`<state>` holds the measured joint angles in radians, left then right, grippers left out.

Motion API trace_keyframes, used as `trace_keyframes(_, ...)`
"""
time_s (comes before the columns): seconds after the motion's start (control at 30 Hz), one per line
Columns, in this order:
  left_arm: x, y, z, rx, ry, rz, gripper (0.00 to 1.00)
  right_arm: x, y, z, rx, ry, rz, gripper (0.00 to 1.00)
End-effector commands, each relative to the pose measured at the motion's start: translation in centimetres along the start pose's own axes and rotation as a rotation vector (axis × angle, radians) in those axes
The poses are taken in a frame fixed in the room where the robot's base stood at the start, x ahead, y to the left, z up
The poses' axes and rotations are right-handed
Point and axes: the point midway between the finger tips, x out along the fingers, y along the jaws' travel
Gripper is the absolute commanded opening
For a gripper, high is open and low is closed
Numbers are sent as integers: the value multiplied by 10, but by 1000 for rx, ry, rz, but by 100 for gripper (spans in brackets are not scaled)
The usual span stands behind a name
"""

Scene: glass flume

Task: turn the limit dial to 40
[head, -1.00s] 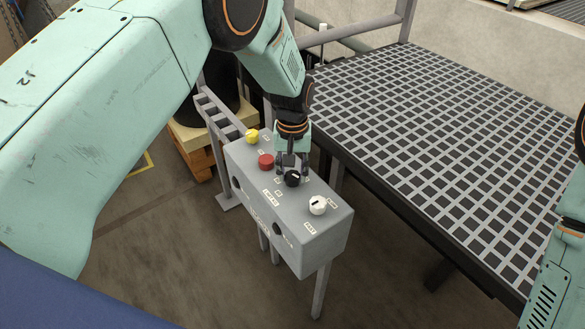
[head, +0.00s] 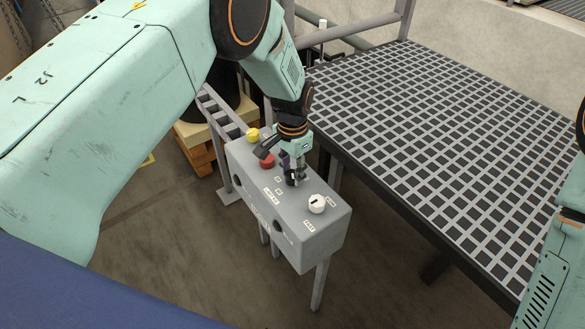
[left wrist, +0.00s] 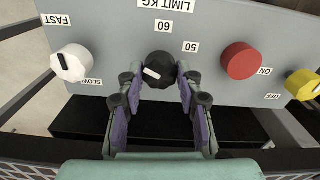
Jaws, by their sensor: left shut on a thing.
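The limit dial is a small black knob with a white pointer mark, on the sloping top of a grey control box (head: 262,208). In the left wrist view the dial (left wrist: 161,69) sits below the LIMIT KG label, with 60 above it and 50 at its upper right. The pointer mark lies on the dial's left side there; no 40 label shows. My left gripper (head: 291,177) comes down from above and is shut on the dial; in the left wrist view its fingers (left wrist: 160,88) stand on both sides. My right gripper is out of view.
A white knob (head: 317,204) between FAST and SLOW labels is beside the dial. A dark grated platform (head: 440,120) stands close behind the box.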

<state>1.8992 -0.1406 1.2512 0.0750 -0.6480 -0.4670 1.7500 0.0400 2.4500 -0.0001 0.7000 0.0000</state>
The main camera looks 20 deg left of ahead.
Motion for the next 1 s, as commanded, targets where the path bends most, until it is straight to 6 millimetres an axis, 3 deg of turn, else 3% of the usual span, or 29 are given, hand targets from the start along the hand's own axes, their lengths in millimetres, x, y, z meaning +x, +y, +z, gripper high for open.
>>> trace_keyframes(0.67, -4, -3, -4, 57, 11, -6, 4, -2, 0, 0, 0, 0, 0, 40)
trace_keyframes(0.7, -4, -3, -4, 57, 11, -6, 37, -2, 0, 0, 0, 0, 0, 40)
trace_keyframes(0.93, -2, -2, -2, 57, 7, -4, 57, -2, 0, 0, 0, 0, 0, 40)
trace_keyframes(1.0, -2, -1, -2, 57, 5, -3, 58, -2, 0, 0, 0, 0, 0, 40)
